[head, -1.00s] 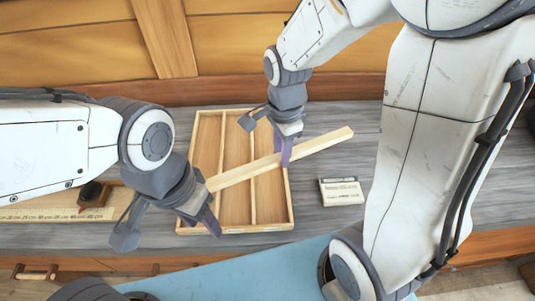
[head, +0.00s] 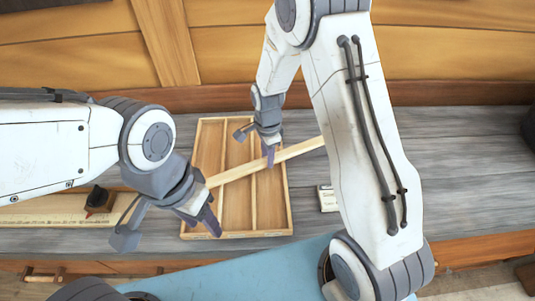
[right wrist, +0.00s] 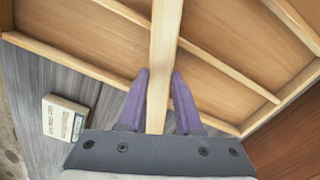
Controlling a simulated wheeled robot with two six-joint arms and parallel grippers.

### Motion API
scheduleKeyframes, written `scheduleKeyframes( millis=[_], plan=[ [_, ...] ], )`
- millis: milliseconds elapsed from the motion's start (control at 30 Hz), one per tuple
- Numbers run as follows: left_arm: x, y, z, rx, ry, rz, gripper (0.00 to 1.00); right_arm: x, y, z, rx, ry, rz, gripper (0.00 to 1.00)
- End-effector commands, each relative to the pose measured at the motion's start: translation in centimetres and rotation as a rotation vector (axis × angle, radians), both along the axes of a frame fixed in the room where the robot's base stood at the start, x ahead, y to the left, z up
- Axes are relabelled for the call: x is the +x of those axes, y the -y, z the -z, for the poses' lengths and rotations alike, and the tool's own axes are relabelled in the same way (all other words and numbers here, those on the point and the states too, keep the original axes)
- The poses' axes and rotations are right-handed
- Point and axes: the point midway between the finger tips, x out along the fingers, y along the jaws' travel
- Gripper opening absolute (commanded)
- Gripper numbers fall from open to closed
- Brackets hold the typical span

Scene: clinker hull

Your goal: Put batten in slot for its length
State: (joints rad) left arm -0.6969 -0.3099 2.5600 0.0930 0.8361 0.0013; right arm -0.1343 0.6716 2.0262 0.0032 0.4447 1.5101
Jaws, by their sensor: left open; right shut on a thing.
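The batten (head: 237,171) is a long pale wooden strip lying slantwise across the wooden tray (head: 240,235). The tray has long slots between thin dividers. My right gripper (head: 270,162) is shut on the batten over the tray's right part. The right wrist view shows the batten (right wrist: 164,50) between its purple fingers (right wrist: 156,100), crossing above the dividers at an angle. The batten's right end is hidden behind my right arm. My left gripper (head: 208,221) is open at the tray's front left, close to the batten's left end; whether they touch is unclear.
A small printed box (head: 328,199) lies right of the tray, partly hidden by my right arm; it also shows in the right wrist view (right wrist: 63,118). A ruler board (head: 50,217) with a dark block (head: 99,199) is at left. The grey bench (head: 460,170) at right is clear.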

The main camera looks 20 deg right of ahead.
Motion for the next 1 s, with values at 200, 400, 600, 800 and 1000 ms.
scheduleKeyframes(
  millis=[200,400,600,800,1000],
  plan=[
    [0.0,0.0,0.1,0.0,0.0,0.0,0.5,0.0,0.0,0.0,0.0,0.001,0.0,0.0],
    [0.0,0.0,0.3,0.0,0.0,0.0,0.5,0.0,0.0,0.4,0.0,0.001,0.0,0.53],
    [0.0,0.0,0.3,0.0,0.0,0.0,0.5,0.0,0.0,0.4,0.0,0.001,0.0,0.64],
    [0.0,0.0,0.0,0.0,0.0,0.0,0.5,0.0,0.0,-0.1,0.0,0.001,0.0,0.64],
    [0.0,0.0,0.8,0.0,0.0,0.0,0.5,0.1,0.0,-2.6,0.001,0.007,0.0,0.64]
  ],
)
